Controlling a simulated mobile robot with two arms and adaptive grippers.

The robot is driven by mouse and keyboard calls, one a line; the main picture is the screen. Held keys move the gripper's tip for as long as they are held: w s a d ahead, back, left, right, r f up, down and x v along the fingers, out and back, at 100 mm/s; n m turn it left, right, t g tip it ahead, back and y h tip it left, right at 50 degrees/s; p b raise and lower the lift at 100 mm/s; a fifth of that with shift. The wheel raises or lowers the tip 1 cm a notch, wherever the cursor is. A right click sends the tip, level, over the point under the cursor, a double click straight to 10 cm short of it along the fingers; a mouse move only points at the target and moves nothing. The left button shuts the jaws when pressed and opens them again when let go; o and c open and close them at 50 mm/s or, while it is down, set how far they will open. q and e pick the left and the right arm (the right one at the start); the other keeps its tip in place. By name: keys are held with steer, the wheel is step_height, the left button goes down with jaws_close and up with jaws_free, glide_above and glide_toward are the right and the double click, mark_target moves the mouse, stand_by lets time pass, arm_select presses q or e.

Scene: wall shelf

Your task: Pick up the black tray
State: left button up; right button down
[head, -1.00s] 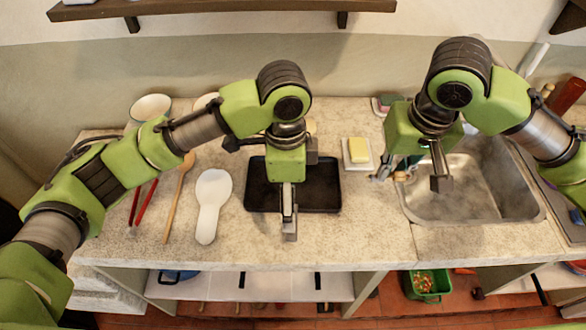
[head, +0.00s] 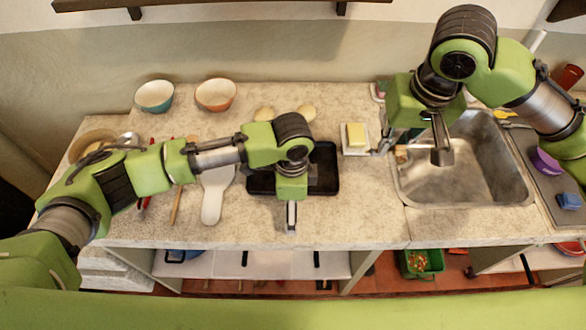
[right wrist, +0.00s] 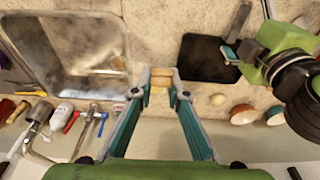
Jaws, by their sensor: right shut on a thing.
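The black tray (head: 325,170) lies flat on the counter, partly hidden by my left arm in the head view. It also shows in the right wrist view (right wrist: 205,65). My left gripper (head: 291,222) points down at the tray's front side in the head view. Its fingers line up edge-on, so their opening and any contact with the tray are unclear. My right gripper (head: 442,155) hangs above the sink, apart from the tray. In the right wrist view, a small tan block (right wrist: 162,72) shows between its fingertips; its identity is unclear.
A butter dish (head: 356,137) stands right of the tray, beside the sink (head: 465,185). A white spoon rest (head: 212,200) lies to its left. Two bowls (head: 154,96) (head: 216,94) stand at the back. The counter's front strip is clear.

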arm_select(q)
steer(key=shift+f, duration=0.2)
steer(key=shift+w+f, duration=0.1)
arm_select(e)
steer(key=shift+w, duration=0.15)
arm_select(q)
steer(key=c, duration=1.6)
steer(key=shift+c, duration=0.2)
